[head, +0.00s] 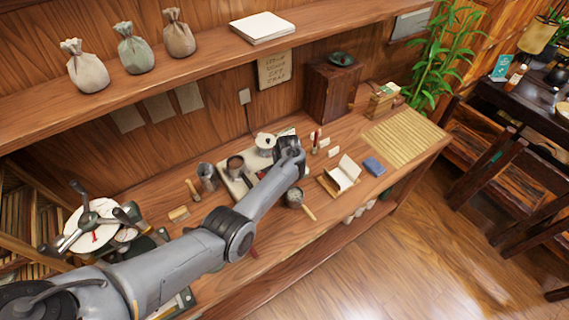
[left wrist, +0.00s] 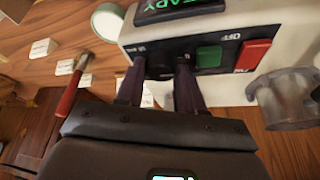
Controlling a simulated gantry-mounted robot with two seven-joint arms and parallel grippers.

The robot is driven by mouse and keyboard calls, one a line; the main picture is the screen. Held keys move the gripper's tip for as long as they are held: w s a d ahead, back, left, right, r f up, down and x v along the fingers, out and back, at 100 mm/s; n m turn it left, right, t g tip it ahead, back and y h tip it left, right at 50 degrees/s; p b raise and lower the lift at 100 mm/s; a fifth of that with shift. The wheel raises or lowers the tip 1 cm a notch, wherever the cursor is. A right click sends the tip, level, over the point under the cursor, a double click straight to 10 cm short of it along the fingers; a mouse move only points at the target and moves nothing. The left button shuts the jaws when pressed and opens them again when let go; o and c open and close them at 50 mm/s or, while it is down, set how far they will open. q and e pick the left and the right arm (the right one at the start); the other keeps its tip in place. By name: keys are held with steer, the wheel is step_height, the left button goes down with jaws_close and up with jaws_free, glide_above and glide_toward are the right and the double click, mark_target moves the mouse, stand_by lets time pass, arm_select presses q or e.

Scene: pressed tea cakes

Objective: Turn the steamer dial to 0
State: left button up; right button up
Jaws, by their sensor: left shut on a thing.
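The steamer (left wrist: 225,30) shows in the left wrist view as a cream box with a dark front panel, a green-lettered display (left wrist: 180,10), a green button (left wrist: 209,57) and a red switch (left wrist: 252,55). My left gripper (left wrist: 160,66) is at the left part of this panel. Its two fingers are shut on the dial, which they mostly hide, so its setting cannot be read. In the head view my left arm reaches across the counter to the cream steamer (head: 232,184), and its fingers are hidden there. My right gripper is not in view.
A red-handled tool (left wrist: 68,94) lies left of the fingers in the left wrist view, and a clear container (left wrist: 285,98) is at right.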

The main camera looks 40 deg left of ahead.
arm_select(q)
steer(key=shift+n, duration=0.3)
steer(key=o, duration=1)
steer(key=p+v, duration=1)
steer(key=p, duration=0.4)
steer(key=shift+d+r+p, duration=0.3)
steer(key=shift+f, duration=0.1)
